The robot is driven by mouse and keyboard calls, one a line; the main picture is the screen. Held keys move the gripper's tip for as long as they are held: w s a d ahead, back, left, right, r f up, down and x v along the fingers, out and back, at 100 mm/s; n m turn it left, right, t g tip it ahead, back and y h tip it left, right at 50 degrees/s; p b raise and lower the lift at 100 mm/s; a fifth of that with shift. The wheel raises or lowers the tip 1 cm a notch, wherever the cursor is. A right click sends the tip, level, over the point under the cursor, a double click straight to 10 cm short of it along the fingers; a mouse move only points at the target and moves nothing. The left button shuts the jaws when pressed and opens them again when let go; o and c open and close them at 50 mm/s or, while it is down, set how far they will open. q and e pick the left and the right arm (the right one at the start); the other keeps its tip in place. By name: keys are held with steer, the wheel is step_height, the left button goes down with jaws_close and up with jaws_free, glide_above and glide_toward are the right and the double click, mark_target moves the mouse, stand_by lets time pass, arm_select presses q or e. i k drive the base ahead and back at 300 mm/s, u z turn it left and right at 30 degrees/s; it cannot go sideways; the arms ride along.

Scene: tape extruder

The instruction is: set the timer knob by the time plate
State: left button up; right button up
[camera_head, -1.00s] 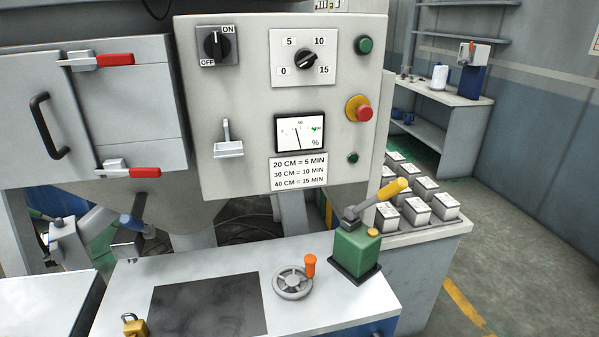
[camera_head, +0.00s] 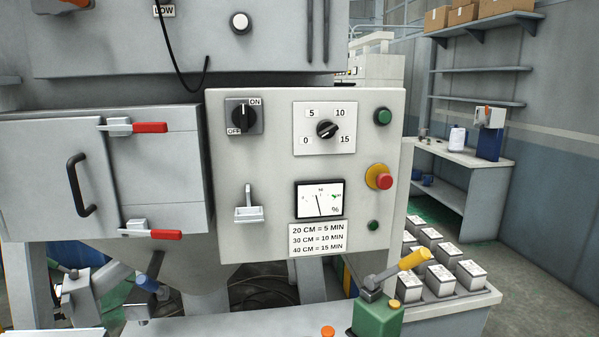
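The timer knob (camera_head: 327,129) is a black round knob on a white dial plate (camera_head: 325,149) marked 0, 5, 10 and 15. Its grip bar lies tilted from lower left to upper right; I cannot tell which end is the pointer. The time plate (camera_head: 320,239) is below the meter and reads 20 CM = 5 MIN, 30 CM = 10 MIN, 40 CM = 15 MIN. Both are on the grey control panel (camera_head: 280,205). Neither of my grippers is in view.
The panel also carries an ON/OFF switch (camera_head: 243,117), a percent meter (camera_head: 319,199), a red stop button (camera_head: 384,181), green buttons (camera_head: 383,116) and a small lever (camera_head: 248,206). A green box with a yellow-handled lever (camera_head: 377,314) stands below right. A cable (camera_head: 175,60) hangs above.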

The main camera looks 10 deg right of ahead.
mark_target(326, 129)
steer(key=u, duration=0.3)
steer(key=k, duration=0.35)
steer(key=z, duration=1.4)
steer(key=i, duration=0.65)
steer(key=u, duration=0.6)
steer(key=i, duration=0.45)
steer(key=u, duration=0.55)
